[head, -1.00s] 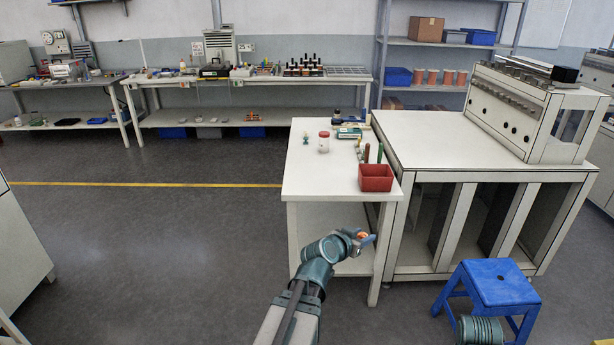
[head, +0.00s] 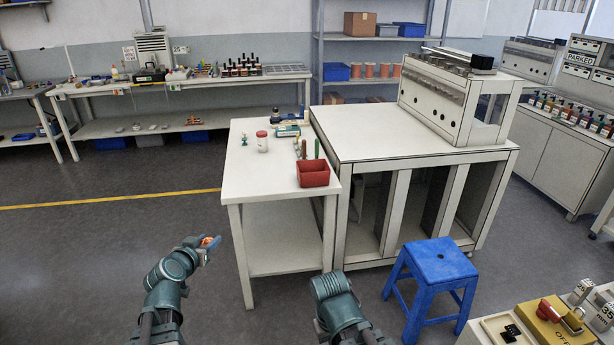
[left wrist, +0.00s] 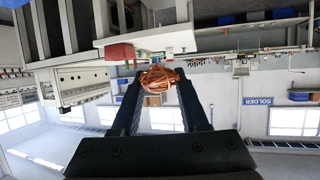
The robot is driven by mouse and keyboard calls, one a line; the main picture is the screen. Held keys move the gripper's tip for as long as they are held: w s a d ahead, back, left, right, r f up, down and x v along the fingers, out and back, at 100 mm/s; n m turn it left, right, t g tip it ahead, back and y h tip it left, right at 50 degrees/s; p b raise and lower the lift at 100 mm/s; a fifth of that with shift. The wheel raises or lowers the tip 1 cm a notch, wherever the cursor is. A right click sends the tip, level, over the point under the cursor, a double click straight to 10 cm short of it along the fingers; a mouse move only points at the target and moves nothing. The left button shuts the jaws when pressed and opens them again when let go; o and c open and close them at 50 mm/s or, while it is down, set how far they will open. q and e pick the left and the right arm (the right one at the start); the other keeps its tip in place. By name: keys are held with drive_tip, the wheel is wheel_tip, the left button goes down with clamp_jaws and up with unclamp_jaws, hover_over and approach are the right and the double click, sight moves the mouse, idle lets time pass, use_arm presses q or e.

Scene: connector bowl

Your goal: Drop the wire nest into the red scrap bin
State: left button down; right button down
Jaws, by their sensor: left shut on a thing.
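My left gripper (head: 208,242) is to the left of the white table's front leg, in front of the table and apart from it. It is shut on the wire nest (left wrist: 160,80), a tangle of orange-copper wire between the fingertips in the left wrist view. The nest also shows as a small orange spot in the head view (head: 207,240). The red scrap bin (head: 313,174) stands on the table's front right corner; its inside is dark. My right arm shows at the bottom middle, but its gripper is not visible.
The white table (head: 245,187) also holds a red-lidded jar (head: 262,142), a small green item (head: 243,139) and tools behind the bin. A larger bench (head: 390,135) adjoins on the right. A blue stool (head: 440,262) stands in front of it. The floor at left is clear.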

idle(0.5)
use_arm(q)
wheel_tip(320, 180, up, 6)
drive_tip(key=p, duration=0.5)
drive_tip(key=shift+f+p, duration=0.2)
drive_tip(key=shift+p, duration=0.15)
drive_tip(key=shift+d+f, duration=0.1)
drive_tip(key=shift+f, duration=0.05)
